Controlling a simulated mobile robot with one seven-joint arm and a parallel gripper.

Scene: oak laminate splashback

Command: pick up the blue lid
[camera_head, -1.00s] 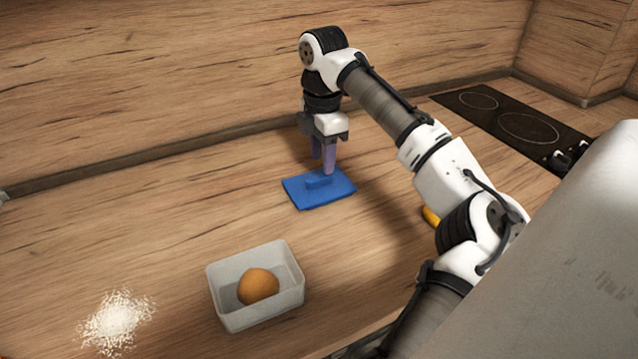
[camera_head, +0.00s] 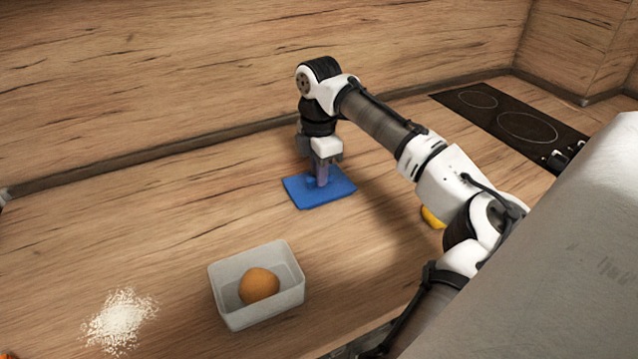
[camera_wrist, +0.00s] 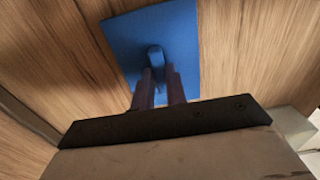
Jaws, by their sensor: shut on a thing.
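The blue lid (camera_head: 330,192) is a flat rectangular plate with a raised handle, lying on the wooden counter near the middle of the head view. It also shows in the wrist view (camera_wrist: 178,45), with its handle between my fingers. My gripper (camera_head: 318,181) points down over the lid and is shut on its handle; in the wrist view the two purplish fingers (camera_wrist: 158,85) are on either side of the handle. The fingers partly hide the handle in the head view. The lid appears to rest on the counter.
A pale open box (camera_head: 227,297) with an orange-brown round thing (camera_head: 259,285) inside stands in front. White grains (camera_head: 120,320) lie at the front left. A yellow thing (camera_head: 432,217) is partly hidden by my arm. A black hob (camera_head: 510,120) is at the back right.

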